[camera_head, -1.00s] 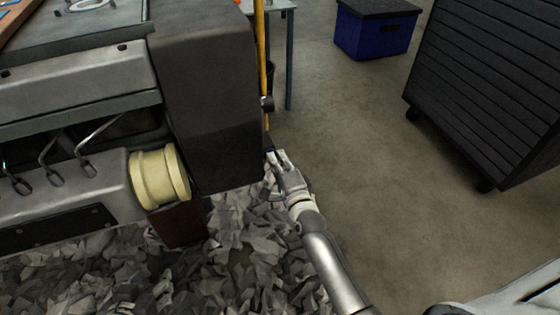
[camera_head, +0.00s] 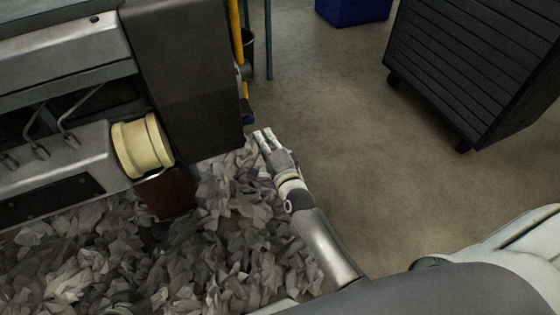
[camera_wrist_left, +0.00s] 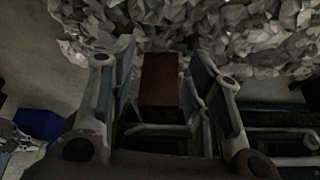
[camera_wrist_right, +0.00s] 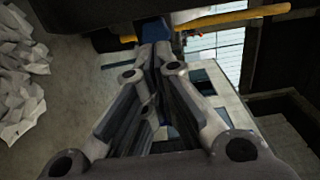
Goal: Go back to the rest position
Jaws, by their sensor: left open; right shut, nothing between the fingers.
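My left gripper (camera_wrist_left: 162,65) is open with nothing held, seen in the left wrist view. A brown-red block (camera_wrist_left: 160,82) shows beyond and between its fingers. I do not see the left gripper in the head view.
The engine's dark end (camera_head: 185,80) stands at left, with a cream pulley (camera_head: 143,146) above the brown-red block (camera_head: 166,193). Crumpled grey sheets (camera_head: 215,245) cover the floor below. A blue box (camera_head: 352,10) and black slatted cabinet (camera_head: 475,65) stand beyond open floor (camera_head: 350,120).

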